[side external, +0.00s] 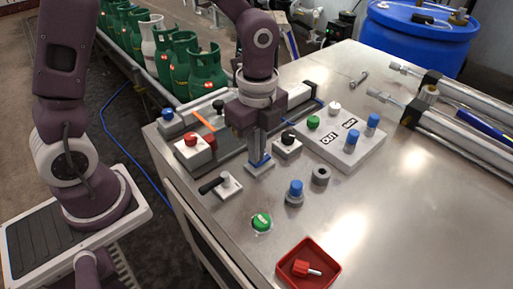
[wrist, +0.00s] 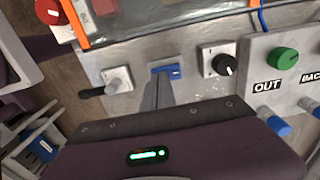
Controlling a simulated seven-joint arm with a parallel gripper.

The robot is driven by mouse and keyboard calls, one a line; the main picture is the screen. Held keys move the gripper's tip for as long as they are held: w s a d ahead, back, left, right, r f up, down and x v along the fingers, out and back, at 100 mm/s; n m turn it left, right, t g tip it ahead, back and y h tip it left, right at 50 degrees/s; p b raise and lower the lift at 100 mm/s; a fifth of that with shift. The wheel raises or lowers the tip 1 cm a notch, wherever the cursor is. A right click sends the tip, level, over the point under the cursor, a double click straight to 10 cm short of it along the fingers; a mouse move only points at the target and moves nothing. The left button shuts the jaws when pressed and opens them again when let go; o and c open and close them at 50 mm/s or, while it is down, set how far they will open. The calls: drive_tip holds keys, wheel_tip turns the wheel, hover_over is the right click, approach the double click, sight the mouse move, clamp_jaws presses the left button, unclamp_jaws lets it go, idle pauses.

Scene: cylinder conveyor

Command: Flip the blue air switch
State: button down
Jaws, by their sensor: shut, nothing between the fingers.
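My gripper (side external: 258,152) points straight down over the steel table, its fingers shut with nothing between them. Directly at the fingertips is a blue switch (side external: 262,163) on a small grey block; the fingers hide part of it. In the wrist view the blue switch (wrist: 172,70) shows just beyond the fingertips (wrist: 160,80), with a white mark on its face. The tips look touching or very close to it; I cannot tell which. Which way the switch is tilted is unclear.
A black lever switch (side external: 220,184) stands left of the fingers and a black knob (side external: 288,138) to the right. The OUT/BACK panel (side external: 335,158), a blue knob (side external: 295,188), a green button (side external: 261,222) and a red tray (side external: 290,282) are nearby. The table's front right is clear.

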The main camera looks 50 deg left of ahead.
drive_tip(key=shift+s+f, duration=0.25)
drive_tip(key=shift+f, duration=0.1)
drive_tip(key=shift+w+a, duration=0.1)
drive_tip(key=shift+w+r, duration=0.2)
drive_tip(key=shift+w, duration=0.7)
drive_tip(key=shift+r, duration=0.1)
wheel_tip(320, 180, up, 14)
drive_tip(key=shift+s+a+r, duration=0.1)
drive_tip(key=shift+s+a, duration=0.05)
drive_tip(key=shift+s, duration=0.5)
